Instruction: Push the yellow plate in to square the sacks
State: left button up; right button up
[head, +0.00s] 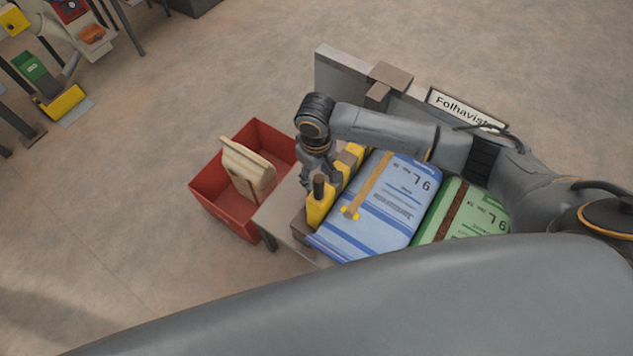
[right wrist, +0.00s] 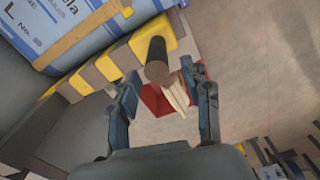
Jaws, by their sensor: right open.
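The yellow plate (head: 318,211), striped yellow and grey-brown, stands along the left end of the blue sack (head: 372,225). A dark round peg (head: 319,184) rises from it. In the right wrist view the plate (right wrist: 151,38) shows its stripes and the peg (right wrist: 157,60) points toward the camera. My right gripper (head: 318,176) is open, close to the peg; in the right wrist view its fingertips (right wrist: 161,76) lie on either side of the peg's near end, with no clear contact. A green sack (head: 465,211) lies right of the blue one. My left gripper is not in view.
A red bin (head: 221,198) holding a beige item (head: 247,170) stands left of the grey table (head: 280,213). A grey back wall (head: 341,73) with a sign (head: 466,108) runs behind the sacks. Open floor lies to the left; other equipment is at the upper left.

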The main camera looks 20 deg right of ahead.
notch_tip(320, 180, up, 5)
dwell(0.8)
